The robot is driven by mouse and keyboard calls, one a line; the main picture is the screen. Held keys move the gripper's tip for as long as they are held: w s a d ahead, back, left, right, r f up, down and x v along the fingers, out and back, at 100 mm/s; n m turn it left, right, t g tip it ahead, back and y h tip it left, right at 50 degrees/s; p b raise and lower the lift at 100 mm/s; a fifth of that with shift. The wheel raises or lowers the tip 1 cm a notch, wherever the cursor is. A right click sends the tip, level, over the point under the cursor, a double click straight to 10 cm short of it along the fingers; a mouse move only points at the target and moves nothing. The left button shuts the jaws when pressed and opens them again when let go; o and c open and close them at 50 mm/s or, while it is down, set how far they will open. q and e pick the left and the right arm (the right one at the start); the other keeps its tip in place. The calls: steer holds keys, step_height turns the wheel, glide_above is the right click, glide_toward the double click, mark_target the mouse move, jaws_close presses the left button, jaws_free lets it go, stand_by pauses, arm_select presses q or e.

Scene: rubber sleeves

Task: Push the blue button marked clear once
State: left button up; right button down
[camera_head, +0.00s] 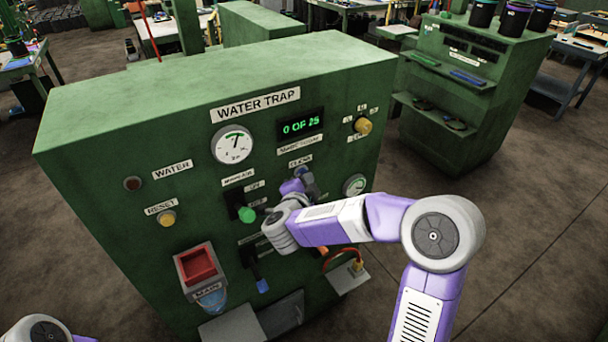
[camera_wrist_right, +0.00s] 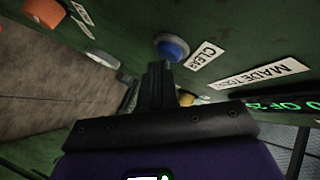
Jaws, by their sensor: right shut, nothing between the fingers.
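The blue button (camera_wrist_right: 172,47) is round and sits on the green panel beside a white label reading CLEAR (camera_wrist_right: 204,55). In the head view the CLEAR label (camera_head: 300,161) is on the panel below the display, and the button (camera_head: 303,172) is partly hidden by my right gripper. My right gripper (camera_head: 309,183) is shut and empty at the panel. In the right wrist view the shut fingertips (camera_wrist_right: 160,66) are just below the button; I cannot tell whether they touch it. My left gripper is not in view; only a bit of my left arm shows at the bottom left.
The green cabinet (camera_head: 130,110) carries a display (camera_head: 300,124) reading 0 OF 25, a gauge (camera_head: 232,144), a yellow knob (camera_head: 363,126), a green knob (camera_head: 246,215) and a yellow reset button (camera_head: 167,218). A second green cabinet (camera_head: 470,140) stands at the right with open floor between.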

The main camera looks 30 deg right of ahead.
steer(key=shift+s, duration=0.75)
steer(key=shift+s+d+b, duration=0.15)
steer(key=shift+s, duration=1.15)
steer(key=shift+s+d+b, duration=0.1)
steer(key=shift+s+b, duration=0.05)
steer(key=shift+s, duration=1.1)
